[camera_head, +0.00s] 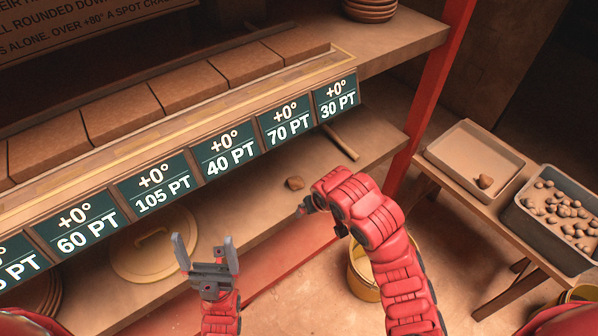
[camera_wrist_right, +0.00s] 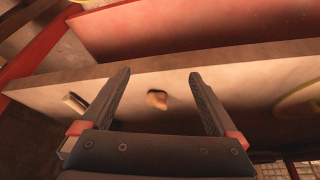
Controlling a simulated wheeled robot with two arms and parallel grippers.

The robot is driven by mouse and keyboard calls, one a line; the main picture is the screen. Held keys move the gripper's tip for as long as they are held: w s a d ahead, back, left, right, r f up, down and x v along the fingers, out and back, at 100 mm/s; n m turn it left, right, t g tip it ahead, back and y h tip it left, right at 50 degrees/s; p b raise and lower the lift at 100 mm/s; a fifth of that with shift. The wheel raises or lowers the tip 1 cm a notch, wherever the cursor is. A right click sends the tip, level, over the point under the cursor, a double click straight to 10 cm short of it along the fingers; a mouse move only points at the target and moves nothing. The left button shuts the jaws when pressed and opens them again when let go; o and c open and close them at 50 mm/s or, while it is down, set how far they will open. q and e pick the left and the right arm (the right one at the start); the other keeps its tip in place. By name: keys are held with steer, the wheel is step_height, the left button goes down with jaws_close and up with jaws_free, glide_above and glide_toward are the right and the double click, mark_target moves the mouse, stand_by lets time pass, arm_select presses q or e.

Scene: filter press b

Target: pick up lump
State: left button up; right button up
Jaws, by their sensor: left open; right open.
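A small brown lump (camera_head: 294,183) lies on the lower wooden shelf in the head view. In the right wrist view the lump (camera_wrist_right: 157,99) shows between the two open fingers of my right gripper (camera_wrist_right: 160,84), beyond them and not held. In the head view my right gripper (camera_head: 322,212) is just to the right of and below the lump, partly hidden by its own red arm. My left gripper (camera_head: 206,252) is open and empty, fingers pointing up, in front of the shelf. Another brown lump (camera_head: 484,182) lies in the shallow tan tray at the right.
The lower shelf (camera_head: 250,205) also bears a round lid (camera_head: 154,245) and a wooden rod (camera_head: 341,142). An upper ledge with labelled plates (camera_head: 231,150) hangs above. A red post (camera_head: 430,90), a side table with the tan tray (camera_head: 450,154), a grey bin (camera_head: 540,240) of several lumps, and a yellow bucket (camera_head: 362,282) stand right.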

mark_target(297, 182)
steer(key=w+a+b, duration=0.1)
steer(key=w, duration=0.2)
steer(key=w+a+b, duration=0.1)
steer(key=w, duration=0.2)
steer(key=w+a+b, duration=0.1)
steer(key=w+b, duration=0.1)
steer(key=w, duration=0.1)
steer(key=shift+w+a, duration=0.15)
steer(key=shift+a, duration=0.2)
steer(key=shift+w+a, duration=0.15)
steer(key=shift+w, duration=0.4)
steer(key=shift+x, duration=2.55)
steer(key=shift+w, duration=0.1)
jaws_close()
steer(key=shift+r, duration=0.1)
